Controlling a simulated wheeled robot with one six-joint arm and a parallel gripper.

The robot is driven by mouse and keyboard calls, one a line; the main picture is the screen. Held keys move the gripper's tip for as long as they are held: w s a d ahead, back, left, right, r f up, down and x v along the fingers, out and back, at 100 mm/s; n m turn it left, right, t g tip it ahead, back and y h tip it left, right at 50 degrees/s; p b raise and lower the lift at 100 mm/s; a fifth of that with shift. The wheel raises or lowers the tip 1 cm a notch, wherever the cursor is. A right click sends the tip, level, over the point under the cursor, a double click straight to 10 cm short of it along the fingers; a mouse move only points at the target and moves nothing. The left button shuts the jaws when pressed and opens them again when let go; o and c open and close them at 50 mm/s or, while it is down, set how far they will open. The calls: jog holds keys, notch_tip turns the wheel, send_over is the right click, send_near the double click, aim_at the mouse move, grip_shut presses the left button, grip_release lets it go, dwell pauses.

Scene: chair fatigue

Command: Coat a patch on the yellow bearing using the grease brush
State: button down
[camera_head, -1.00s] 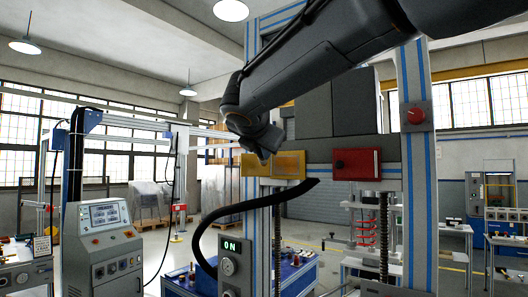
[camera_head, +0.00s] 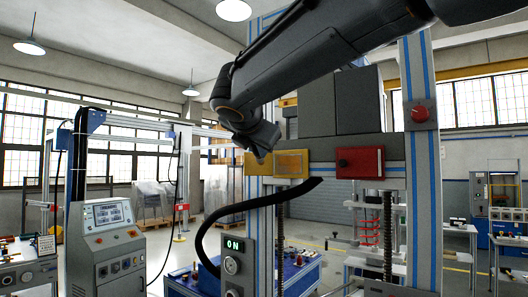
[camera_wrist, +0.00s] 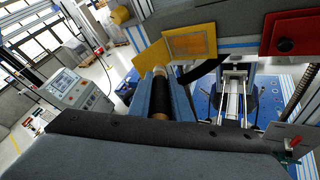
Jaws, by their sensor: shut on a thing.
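The yellow bearing (camera_head: 256,163) is a flat block on the upright frame in the head view, with a paler rectangular patch on its front. In the wrist view the bearing (camera_wrist: 151,58) and its framed patch (camera_wrist: 190,43) are just ahead of my gripper. My gripper (camera_wrist: 160,80) is shut on the grease brush (camera_wrist: 158,103), a dark cylinder with a copper-coloured band between blue fingers. The brush's front end is close to the bearing's lower left part; I cannot tell whether they touch. In the head view my gripper (camera_head: 262,154) is at the bearing's left part, and the brush cannot be made out.
A red block with a black knob (camera_head: 358,161) is right of the bearing. A thick black hose (camera_head: 232,212) curves below it. A control console (camera_head: 108,240) stands at left. A grey upright with a red button (camera_head: 419,113) is at right.

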dwell(0.4)
jog(key=w+d+f, duration=0.2)
jog(key=w+d, duration=0.2)
jog(key=w, duration=0.2)
jog(key=shift+d, duration=0.3)
jog(key=shift+w+d, duration=0.45)
jog(key=shift+w, duration=0.1)
dwell(1.1)
jog(key=shift+d, duration=0.1)
jog(key=shift+s+d, duration=1.25)
jog(key=shift+d, duration=0.25)
jog(key=shift+a, duration=0.1)
jog(key=w+a, duration=0.2)
jog(key=a, duration=0.1)
jog(key=shift+w, duration=0.25)
